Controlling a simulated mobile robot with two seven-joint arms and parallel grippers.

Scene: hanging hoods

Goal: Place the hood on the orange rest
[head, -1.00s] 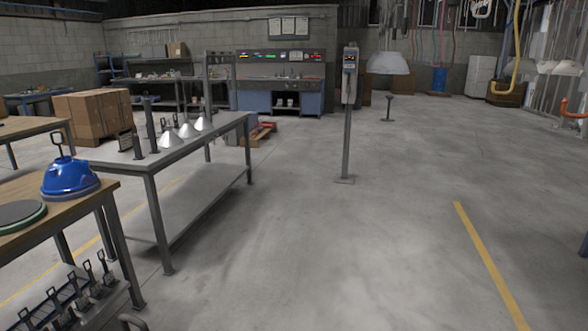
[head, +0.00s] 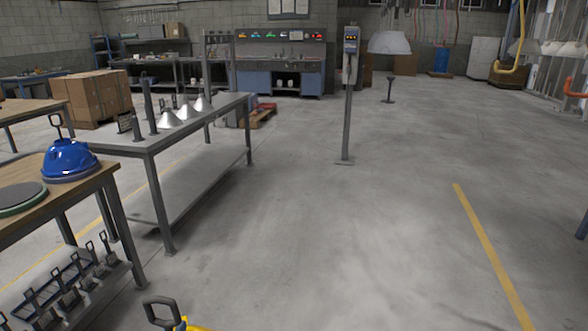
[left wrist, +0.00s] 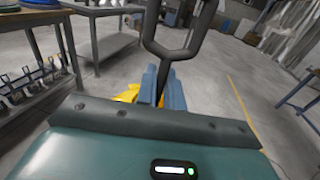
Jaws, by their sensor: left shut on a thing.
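A yellow hood (left wrist: 131,93) with a dark loop handle (left wrist: 181,32) is at my left gripper (left wrist: 160,84). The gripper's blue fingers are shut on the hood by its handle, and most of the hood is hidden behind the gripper. In the head view the loop handle (head: 161,311) and a sliver of yellow (head: 198,328) show at the bottom edge. No orange rest shows clearly; an orange curved piece (head: 576,88) is at the far right edge, and I cannot tell what it is. My right gripper is not in view.
A blue hood (head: 68,160) and a green-rimmed round pad (head: 22,208) are on the wooden bench at left. A grey table (head: 192,124) holds several silver cones. A post (head: 348,110) stands mid-floor. The floor (head: 400,220) to the right is open.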

